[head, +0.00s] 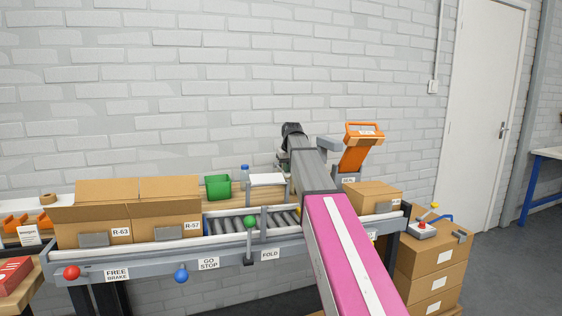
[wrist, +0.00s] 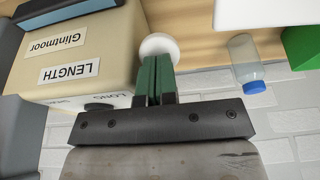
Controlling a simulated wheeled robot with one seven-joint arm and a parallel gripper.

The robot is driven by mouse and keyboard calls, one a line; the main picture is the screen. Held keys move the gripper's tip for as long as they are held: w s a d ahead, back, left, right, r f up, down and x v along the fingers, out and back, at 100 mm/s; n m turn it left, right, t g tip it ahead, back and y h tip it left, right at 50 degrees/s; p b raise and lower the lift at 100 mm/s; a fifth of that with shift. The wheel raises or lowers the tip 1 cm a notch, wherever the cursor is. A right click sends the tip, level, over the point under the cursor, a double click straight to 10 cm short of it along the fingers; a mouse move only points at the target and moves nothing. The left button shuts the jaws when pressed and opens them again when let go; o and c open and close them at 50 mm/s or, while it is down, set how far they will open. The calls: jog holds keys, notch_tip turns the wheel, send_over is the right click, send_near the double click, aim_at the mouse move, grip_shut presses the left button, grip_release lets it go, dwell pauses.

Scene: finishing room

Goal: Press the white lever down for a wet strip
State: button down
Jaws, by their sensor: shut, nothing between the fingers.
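The white lever's round knob (wrist: 158,45) shows in the wrist view, beside the beige tape machine (wrist: 88,55). The machine carries labels reading LENGTH and Glintmoor. My gripper (wrist: 154,68) is shut and empty, its two green fingers side by side. The fingertips overlap the lower edge of the knob in the picture; I cannot tell whether they touch it. The lever's shaft is not visible. In the head view my arm hides the machine and the lever.
A clear bottle with a blue cap (wrist: 248,62) and a green bin (head: 218,187) stand near the machine. Open cartons (head: 150,225) sit on the roller conveyor at left. An orange-topped device (head: 358,150) and a carton (head: 373,195) are at right.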

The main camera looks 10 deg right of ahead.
jog(key=shift+f, duration=0.8)
jog(key=shift+r, duration=0.1)
dwell(0.3)
notch_tip(320, 180, up, 11)
jog(key=w, duration=0.2)
jog(key=shift+a, duration=0.2)
dwell(0.8)
jog(key=shift+w, duration=0.1)
dwell(0.7)
notch_tip(320, 180, up, 5)
jog(key=shift+f, duration=0.15)
dwell(0.5)
